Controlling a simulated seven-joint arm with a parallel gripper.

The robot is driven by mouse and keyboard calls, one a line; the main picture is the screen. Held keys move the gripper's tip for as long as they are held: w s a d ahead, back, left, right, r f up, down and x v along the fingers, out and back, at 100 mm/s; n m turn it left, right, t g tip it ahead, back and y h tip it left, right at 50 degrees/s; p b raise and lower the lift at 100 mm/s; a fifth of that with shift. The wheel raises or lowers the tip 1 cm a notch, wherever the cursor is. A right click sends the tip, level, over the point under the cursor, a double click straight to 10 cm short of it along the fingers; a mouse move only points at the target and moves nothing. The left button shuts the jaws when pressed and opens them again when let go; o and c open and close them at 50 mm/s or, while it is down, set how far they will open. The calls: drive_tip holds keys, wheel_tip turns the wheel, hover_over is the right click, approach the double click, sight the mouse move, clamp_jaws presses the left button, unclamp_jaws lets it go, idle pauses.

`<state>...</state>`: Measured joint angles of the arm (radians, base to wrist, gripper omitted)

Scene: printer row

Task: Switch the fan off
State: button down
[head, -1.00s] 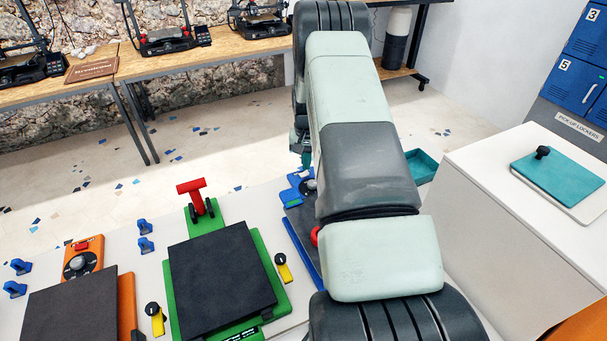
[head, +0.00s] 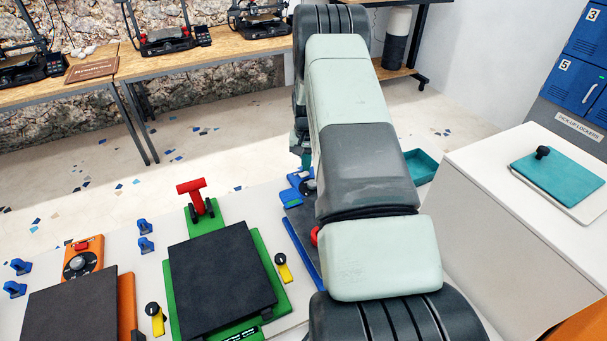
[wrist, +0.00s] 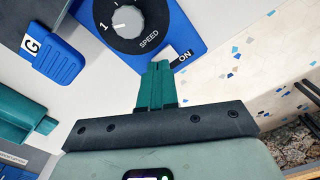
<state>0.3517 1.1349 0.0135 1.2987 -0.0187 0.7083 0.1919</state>
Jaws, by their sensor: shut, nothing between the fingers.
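A blue control panel (wrist: 182,28) with a round black and grey dial (wrist: 130,20) marked SPEED shows in the wrist view. A white switch (wrist: 176,54) with the word ON beside it sits at the panel's lower edge. My gripper (wrist: 158,66) has its teal fingers shut and empty, with the tips right at the switch and partly covering it; I cannot tell whether they touch. In the head view the blue panel (head: 293,198) is partly hidden by my arm, and the fan itself cannot be made out.
A blue tab marked G (wrist: 52,58) lies left of the dial. In the head view a green machine (head: 258,243) with a dark plate and red lever stands left of my arm. A teal tray (head: 421,166) is on the right. Speckled floor lies beyond the bench.

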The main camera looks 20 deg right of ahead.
drive_tip(key=shift+f, duration=0.65)
drive_tip(key=shift+r, duration=3.55)
